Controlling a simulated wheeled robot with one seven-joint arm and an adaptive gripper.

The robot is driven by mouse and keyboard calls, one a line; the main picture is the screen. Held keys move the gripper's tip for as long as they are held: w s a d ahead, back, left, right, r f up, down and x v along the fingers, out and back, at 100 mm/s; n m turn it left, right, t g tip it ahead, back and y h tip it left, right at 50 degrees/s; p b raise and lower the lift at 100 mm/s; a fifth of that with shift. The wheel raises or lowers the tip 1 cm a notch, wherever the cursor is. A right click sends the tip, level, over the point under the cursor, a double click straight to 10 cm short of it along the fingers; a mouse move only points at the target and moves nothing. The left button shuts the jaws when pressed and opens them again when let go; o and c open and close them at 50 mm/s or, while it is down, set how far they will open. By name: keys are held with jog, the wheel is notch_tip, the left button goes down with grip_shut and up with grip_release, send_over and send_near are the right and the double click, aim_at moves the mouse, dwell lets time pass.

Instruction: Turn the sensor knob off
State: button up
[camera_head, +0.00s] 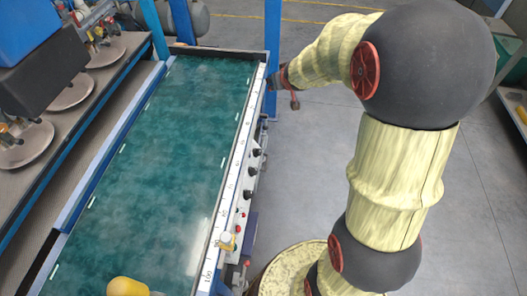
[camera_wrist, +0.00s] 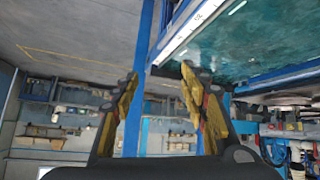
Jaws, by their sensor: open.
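Several black knobs (camera_head: 252,170) and small red buttons (camera_head: 242,214) line the right side panel of the green-topped table in the head view. Their labels are too small to read, so I cannot tell which is the sensor knob. My gripper (camera_head: 289,88) is beside the far right corner of the table, beyond the row of knobs and apart from them. In the wrist view my gripper (camera_wrist: 159,71) has its two fingers spread, with nothing between them. No knob is clearly visible in the wrist view.
The green tabletop (camera_head: 175,140) has a white scale strip along its right edge. A blue post (camera_head: 272,55) stands close to my gripper. A yellow object (camera_head: 127,287) lies at the near end. Machinery with plates (camera_head: 70,92) stands left.

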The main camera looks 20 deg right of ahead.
jog(key=w+d+f+y+p, duration=0.1)
jog(key=w+d+f, duration=0.4)
jog(key=f, duration=0.4)
jog(key=m+t+y+p, duration=0.2)
jog(key=t+y+p, duration=0.15)
jog(key=y, duration=0.65)
send_near(260, 152)
jog(key=shift+b+x, duration=0.55)
jog(key=shift+x, duration=3.5)
jog(key=shift+d+f, duration=0.1)
jog(key=shift+d, duration=0.05)
jog(key=shift+c, duration=0.3)
jog(key=c, duration=1)
